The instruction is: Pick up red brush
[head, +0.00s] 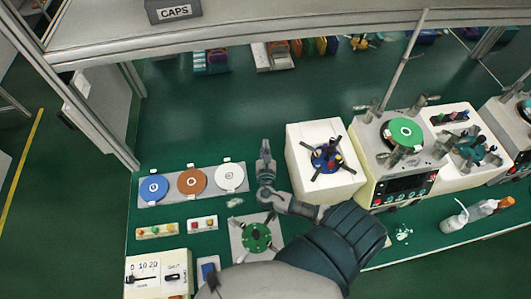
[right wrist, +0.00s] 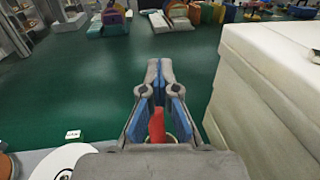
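My right gripper (head: 265,146) is in the middle of the head view, left of a white machine block and above the bench. In the right wrist view my right gripper (right wrist: 160,66) has its two blue-padded fingers closed together at the tips. A red piece, which looks like part of the red brush (right wrist: 157,126), stands between the fingers close to the palm. The rest of it is hidden by the fingers and the palm. I cannot make out the brush in the head view. My left gripper is not in view.
A white block with a blue disc (head: 327,157) stands right of the gripper. A grey tray (head: 171,199) with blue, brown and white discs lies to the left. A green disc (head: 257,237) is below. A white bottle (head: 453,221) lies at right.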

